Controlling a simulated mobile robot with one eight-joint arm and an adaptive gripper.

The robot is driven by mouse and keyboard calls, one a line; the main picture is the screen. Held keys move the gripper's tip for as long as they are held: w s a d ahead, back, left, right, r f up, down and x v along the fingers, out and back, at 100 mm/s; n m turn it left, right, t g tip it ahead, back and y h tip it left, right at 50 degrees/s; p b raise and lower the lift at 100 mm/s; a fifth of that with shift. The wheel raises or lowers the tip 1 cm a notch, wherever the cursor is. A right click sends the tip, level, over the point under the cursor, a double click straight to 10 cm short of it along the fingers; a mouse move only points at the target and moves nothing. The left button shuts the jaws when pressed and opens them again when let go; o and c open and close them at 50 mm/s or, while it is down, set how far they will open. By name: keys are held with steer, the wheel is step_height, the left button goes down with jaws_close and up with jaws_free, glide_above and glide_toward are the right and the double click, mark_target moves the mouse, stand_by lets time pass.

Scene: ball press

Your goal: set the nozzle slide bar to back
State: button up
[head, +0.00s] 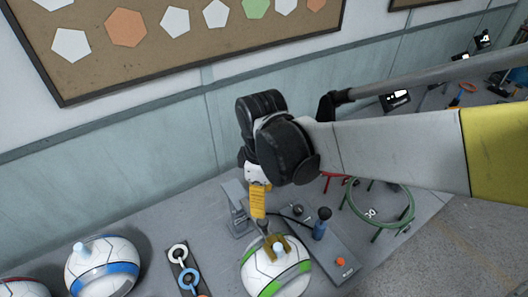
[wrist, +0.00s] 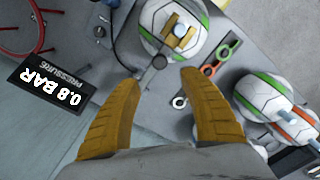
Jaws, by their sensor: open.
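A white ball with green bands (head: 276,270) sits on the bench below my gripper, with a brass-coloured bracket (head: 270,247) on top of it. In the wrist view the ball (wrist: 152,22) and the bracket (wrist: 180,33) are beyond the fingertips. A thin grey bar with a round dark knob (wrist: 160,62) reaches from the ball towards the space between my fingers; it may be the nozzle slide bar, but I cannot be sure. My gripper (wrist: 160,82) has its yellow fingers spread, with nothing held. In the head view my gripper (head: 258,208) points down, just above and behind the ball.
A ball with a blue band (head: 102,268) and a strip of coloured rings (head: 184,270) lie to the left. A blue-handled part (head: 322,222) and green hoop (head: 385,205) are right. More balls (wrist: 265,98) crowd the wrist view's right.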

mark_target(263, 221)
step_height(263, 221, down, 11)
steer(key=b, duration=0.3)
steer(key=shift+r, duration=0.15)
steer(key=shift+c, duration=0.5)
